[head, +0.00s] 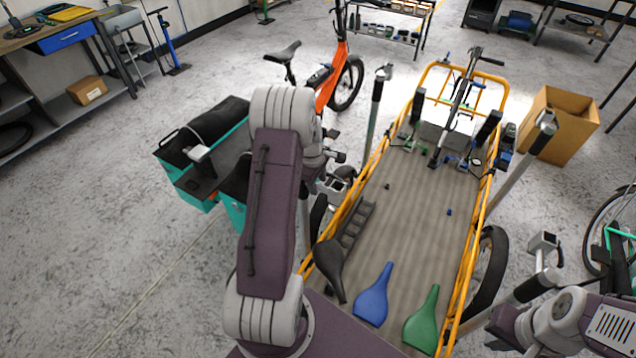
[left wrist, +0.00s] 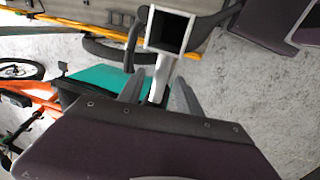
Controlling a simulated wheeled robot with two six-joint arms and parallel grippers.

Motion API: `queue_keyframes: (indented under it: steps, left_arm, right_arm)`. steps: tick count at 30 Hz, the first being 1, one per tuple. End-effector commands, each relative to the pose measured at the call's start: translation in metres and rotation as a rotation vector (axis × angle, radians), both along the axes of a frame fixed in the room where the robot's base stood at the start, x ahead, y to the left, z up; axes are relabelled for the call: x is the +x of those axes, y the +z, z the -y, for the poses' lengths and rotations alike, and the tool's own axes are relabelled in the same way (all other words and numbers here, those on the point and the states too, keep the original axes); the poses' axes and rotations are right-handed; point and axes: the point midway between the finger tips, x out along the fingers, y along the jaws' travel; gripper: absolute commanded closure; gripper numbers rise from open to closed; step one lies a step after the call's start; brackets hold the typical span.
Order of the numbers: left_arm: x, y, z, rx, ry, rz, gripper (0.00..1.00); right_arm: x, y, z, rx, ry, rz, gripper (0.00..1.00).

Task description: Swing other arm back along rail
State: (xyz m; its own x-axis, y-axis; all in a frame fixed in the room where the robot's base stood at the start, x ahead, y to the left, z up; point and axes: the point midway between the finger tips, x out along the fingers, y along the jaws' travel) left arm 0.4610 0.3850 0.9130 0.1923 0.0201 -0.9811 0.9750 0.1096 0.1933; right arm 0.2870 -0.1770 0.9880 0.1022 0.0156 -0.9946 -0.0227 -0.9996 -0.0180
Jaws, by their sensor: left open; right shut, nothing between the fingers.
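The cargo bike's yellow rails (head: 478,228) run along both sides of its ribbed deck (head: 405,220). A grey arm with a black grip (head: 376,100) slants up beside the left rail. Another arm (head: 530,140) slants outward by the right rail. A nearer right arm (head: 528,290) has a square tube end. My left gripper (head: 338,148) is open beside the left rail. In the left wrist view, a square tube end on a pale bar (left wrist: 168,35) lies ahead of and between its fingers (left wrist: 160,92), with no grasp visible. My right gripper (head: 492,344) is shut at the bottom edge, mostly hidden.
Black, blue (head: 373,295) and green (head: 423,318) bottle-shaped things lie on the near deck. Teal panniers (head: 200,190) and an orange bike (head: 335,80) stand at left. A cardboard box (head: 560,125) stands at right.

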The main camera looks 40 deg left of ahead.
Motion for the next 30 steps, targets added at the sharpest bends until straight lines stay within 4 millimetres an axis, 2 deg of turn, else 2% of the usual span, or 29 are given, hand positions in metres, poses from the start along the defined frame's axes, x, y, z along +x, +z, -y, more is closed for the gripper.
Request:
queue_keyframes:
  steps: [3,9,10,14,15,30]
  left_arm:
    - [0.0013,-0.0066,0.0001,0.0,0.0,0.0,0.59]
    - [0.0017,-0.007,-0.0002,0.0,-0.001,0.001,0.59]
    - [0.0017,-0.0069,-0.0001,0.0,-0.001,0.001,0.61]
    - [0.0015,-0.0068,-0.0002,0.0,-0.001,0.001,0.98]
    - [0.0015,-0.0068,-0.0002,0.0,-0.001,0.001,1.0]
    - [0.0016,-0.0065,-0.0003,0.001,-0.001,0.001,1.0]
  right_arm:
    - [0.0,0.0004,0.0,0.0,0.0,0.0,1.0]
    - [0.0,0.0003,0.0,0.0,0.0,0.0,1.0]
    - [0.0,0.0003,0.0,0.0,0.0,0.0,1.0]
    - [0.0,0.0003,0.0,0.0,0.0,0.0,1.0]
    - [0.0,0.0003,0.0,0.0,0.0,0.0,1.0]
    - [0.0,0.0003,0.0,0.0,0.0,0.0,1.0]
